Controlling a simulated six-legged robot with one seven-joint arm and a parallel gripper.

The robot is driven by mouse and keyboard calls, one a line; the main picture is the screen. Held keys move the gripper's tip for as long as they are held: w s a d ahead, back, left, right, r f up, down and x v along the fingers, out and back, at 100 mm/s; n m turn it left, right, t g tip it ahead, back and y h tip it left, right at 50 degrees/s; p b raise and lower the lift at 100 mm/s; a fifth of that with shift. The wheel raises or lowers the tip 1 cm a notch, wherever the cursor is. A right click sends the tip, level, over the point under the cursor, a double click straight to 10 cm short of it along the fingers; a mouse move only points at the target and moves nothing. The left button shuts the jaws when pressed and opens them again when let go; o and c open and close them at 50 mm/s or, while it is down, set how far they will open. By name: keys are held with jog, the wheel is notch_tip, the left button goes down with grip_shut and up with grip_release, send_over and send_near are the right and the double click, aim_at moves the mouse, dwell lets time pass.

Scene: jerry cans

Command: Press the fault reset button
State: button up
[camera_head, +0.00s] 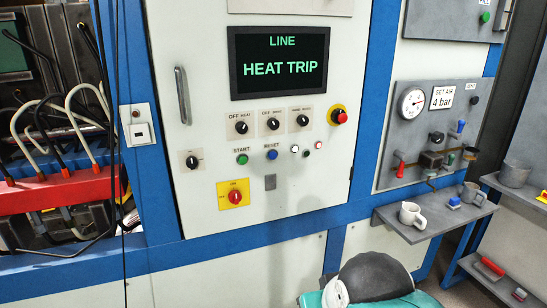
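The control panel (210,115) is a pale cabinet front in a blue frame. A blue button (271,155) sits under the label RESET, right of a green START button (242,159). The blue button is unobstructed and nothing touches it. The dark display (279,62) above reads LINE HEAT TRIP in green letters. No gripper fingers show in this view, so I cannot tell how my gripper stands relative to the button.
A red emergency stop (338,116) on yellow, several black knobs (241,127) and a yellow-backed red switch (234,196) surround the buttons. A vertical handle (182,95) juts out at left. A shelf (420,225) with a white mug (412,214) projects at right.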

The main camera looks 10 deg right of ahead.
grip_shut()
dwell(1.4)
